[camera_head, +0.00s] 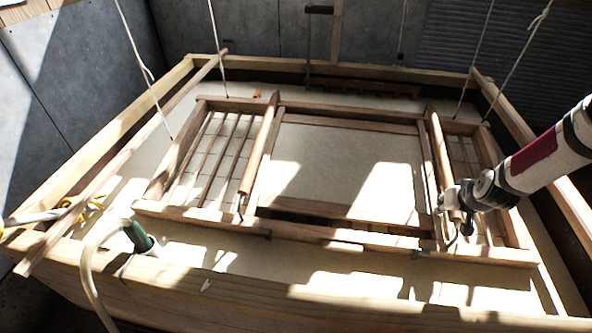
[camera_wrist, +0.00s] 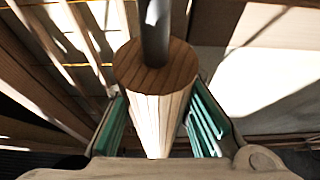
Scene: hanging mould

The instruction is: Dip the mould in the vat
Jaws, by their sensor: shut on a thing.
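The mould (camera_head: 310,230) is a wide wooden frame with slatted ends and a pale middle panel. Ropes run down to its region from above. It lies roughly level over the pale contents of the wooden vat (camera_head: 225,290); I cannot tell whether it touches the surface. A round wooden handle (camera_head: 258,155) crosses its left part, and a second handle crosses its right part. My gripper (camera_head: 455,200) is at the near end of the right handle. In the wrist view the green-padded fingers (camera_wrist: 160,125) are shut around this round wooden handle (camera_wrist: 155,70).
A pale hose (camera_head: 92,262) with a green end (camera_head: 139,236) bends over the vat's near rim at left. A loose wooden pole (camera_head: 130,150) lies along the left side. Several ropes (camera_head: 216,40) hang around the mould. Grey panelled walls stand behind.

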